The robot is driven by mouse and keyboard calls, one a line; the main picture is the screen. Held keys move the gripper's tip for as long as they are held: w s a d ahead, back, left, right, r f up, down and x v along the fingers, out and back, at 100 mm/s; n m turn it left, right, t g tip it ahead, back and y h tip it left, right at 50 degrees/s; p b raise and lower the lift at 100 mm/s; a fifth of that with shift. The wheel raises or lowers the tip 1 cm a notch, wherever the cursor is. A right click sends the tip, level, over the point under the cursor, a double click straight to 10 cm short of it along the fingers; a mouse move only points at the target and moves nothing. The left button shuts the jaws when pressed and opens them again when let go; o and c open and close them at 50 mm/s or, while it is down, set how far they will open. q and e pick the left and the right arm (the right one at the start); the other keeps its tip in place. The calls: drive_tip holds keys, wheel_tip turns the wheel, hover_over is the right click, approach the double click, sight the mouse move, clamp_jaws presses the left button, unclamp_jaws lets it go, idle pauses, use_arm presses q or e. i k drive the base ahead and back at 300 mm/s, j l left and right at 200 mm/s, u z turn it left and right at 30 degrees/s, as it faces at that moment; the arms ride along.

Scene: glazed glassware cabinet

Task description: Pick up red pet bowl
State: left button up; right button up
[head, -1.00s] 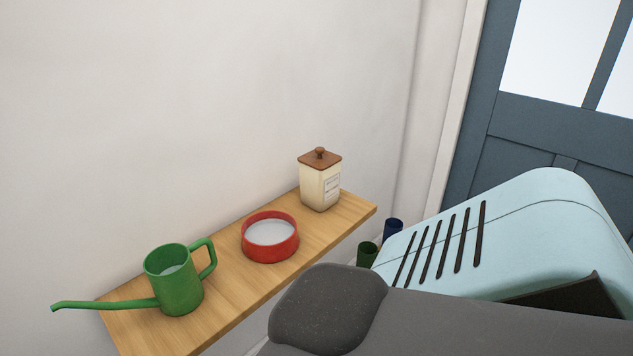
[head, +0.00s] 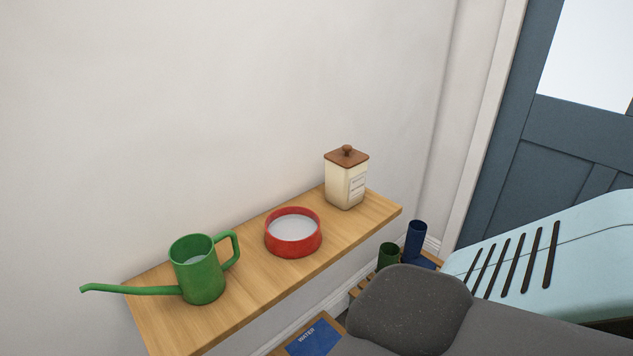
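The red pet bowl (head: 293,245) sits upright on a wooden wall shelf (head: 239,300) in the head view. It is round, with a pale grey inside. It stands between a green watering can and a cream canister. Neither gripper shows in this view. A dark grey rounded part of my own body fills the lower right, apart from the bowl in the picture.
The green watering can (head: 200,279) stands left of the bowl, its spout pointing left. The cream canister (head: 344,186) with a brown lid stands right of it. A green cylinder (head: 388,256), a blue cylinder (head: 415,241) and a blue item marked WATER (head: 313,340) are lower down.

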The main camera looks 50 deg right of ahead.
sight(291, 232)
drive_tip(key=z, duration=1.35)
drive_tip(key=i+l, duration=0.15)
drive_tip(key=l, duration=0.25)
drive_tip(key=i+l, duration=0.15)
drive_tip(key=l, duration=0.2)
drive_tip(key=u, duration=1.55)
drive_tip(key=l, duration=0.1)
